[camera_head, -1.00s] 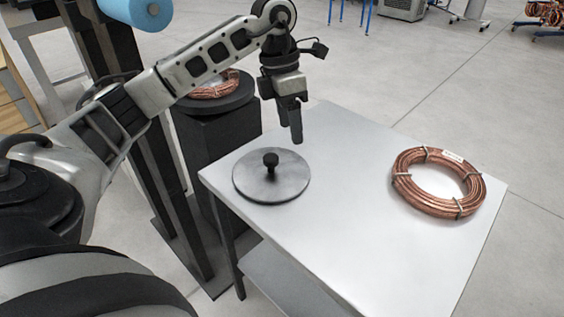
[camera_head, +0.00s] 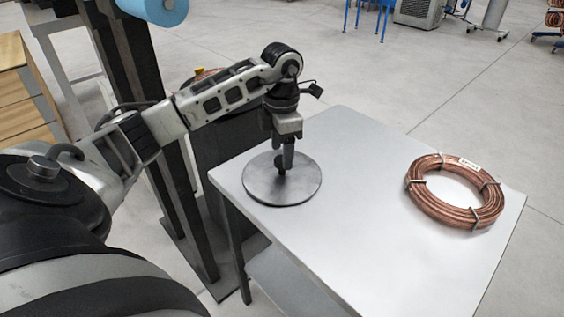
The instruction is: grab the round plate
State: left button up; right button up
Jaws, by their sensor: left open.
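The round plate (camera_head: 262,187) is a flat grey metal disc with a dark knob at its middle. It lies on the left part of the metal table (camera_head: 345,225). My left gripper (camera_head: 284,168) points down right over the plate's centre, with its fingers at the knob and largely hiding it. The gripper is open; whether the fingers touch the knob cannot be made out. My right gripper is not in view.
A coil of copper tube (camera_head: 421,199) lies on the right side of the table. A dark stand (camera_head: 217,143) is behind the table's left edge, partly hidden by my left arm. The table between plate and coil is clear.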

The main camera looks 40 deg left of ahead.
pick_arm(q)
jog(key=shift+w+a+f, duration=0.1)
jog(key=shift+w+f, duration=0.05)
jog(key=shift+f, duration=1.8)
grip_shut()
jog(key=shift+r, duration=0.2)
